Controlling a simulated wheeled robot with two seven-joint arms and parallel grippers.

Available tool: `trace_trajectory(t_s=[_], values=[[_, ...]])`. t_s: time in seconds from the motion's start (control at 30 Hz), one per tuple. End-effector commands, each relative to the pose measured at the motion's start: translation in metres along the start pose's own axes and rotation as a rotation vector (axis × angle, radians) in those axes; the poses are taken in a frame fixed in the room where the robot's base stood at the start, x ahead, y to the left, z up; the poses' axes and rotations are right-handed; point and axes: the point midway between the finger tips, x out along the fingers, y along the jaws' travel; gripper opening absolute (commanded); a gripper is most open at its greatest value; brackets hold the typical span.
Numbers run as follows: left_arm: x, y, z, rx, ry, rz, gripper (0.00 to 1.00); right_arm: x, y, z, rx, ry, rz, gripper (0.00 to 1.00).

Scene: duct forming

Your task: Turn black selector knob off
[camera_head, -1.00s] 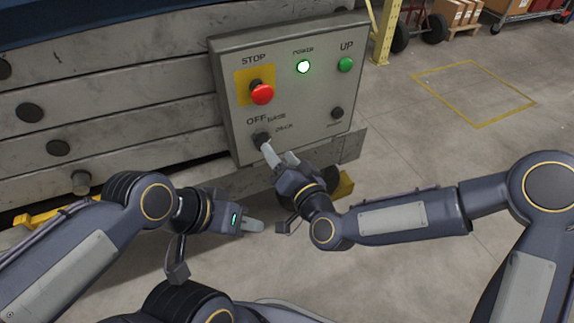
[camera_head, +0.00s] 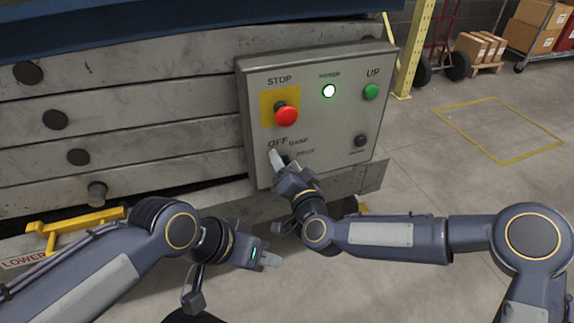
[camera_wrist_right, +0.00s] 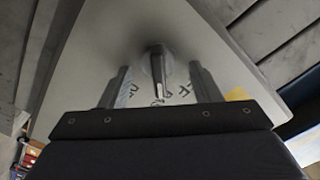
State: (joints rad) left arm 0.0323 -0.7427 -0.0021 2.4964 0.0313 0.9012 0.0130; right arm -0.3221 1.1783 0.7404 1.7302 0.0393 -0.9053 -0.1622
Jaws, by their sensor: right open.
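The control panel (camera_head: 318,120) is a grey box with an OFF label at its lower left. The black selector knob sits just below that label, mostly hidden by my right gripper in the head view. In the right wrist view the knob (camera_wrist_right: 158,66) shows between the two fingers, with gaps on both sides. My right gripper (camera_head: 285,161) is open around the knob; it also shows in the wrist view (camera_wrist_right: 162,88). My left gripper (camera_head: 272,260) hangs low in front of the machine, away from the panel; its finger opening is unclear.
A red STOP button (camera_head: 286,115) sits above the knob. A lit indicator (camera_head: 329,91), a green UP button (camera_head: 370,92) and a small dark button (camera_head: 361,140) are on the panel. A yellow bracket (camera_head: 75,226) is at the lower left.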

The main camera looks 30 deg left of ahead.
Motion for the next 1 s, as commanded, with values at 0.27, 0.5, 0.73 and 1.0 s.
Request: trace_trajectory(t_s=[0.27, 0.5, 0.73, 1.0], values=[[-0.0001, 0.0000, 0.0000, 0.000, 0.000, 0.000, 0.36, -0.0003, 0.0002, 0.0000, 0.000, 0.000, 0.000, 0.30], [0.0000, 0.0000, 0.0000, 0.000, 0.000, 0.000, 0.36, -0.0004, 0.0002, -0.0001, -0.003, 0.000, 0.000, 0.14], [0.0002, -0.0001, 0.0001, 0.000, 0.000, 0.000, 0.36, -0.0005, -0.0006, 0.0001, -0.060, 0.000, 0.000, 0.14], [0.0018, -0.0008, 0.0009, 0.000, 0.000, 0.000, 0.36, -0.0006, -0.0033, 0.0007, -0.245, 0.001, -0.002, 0.14]])
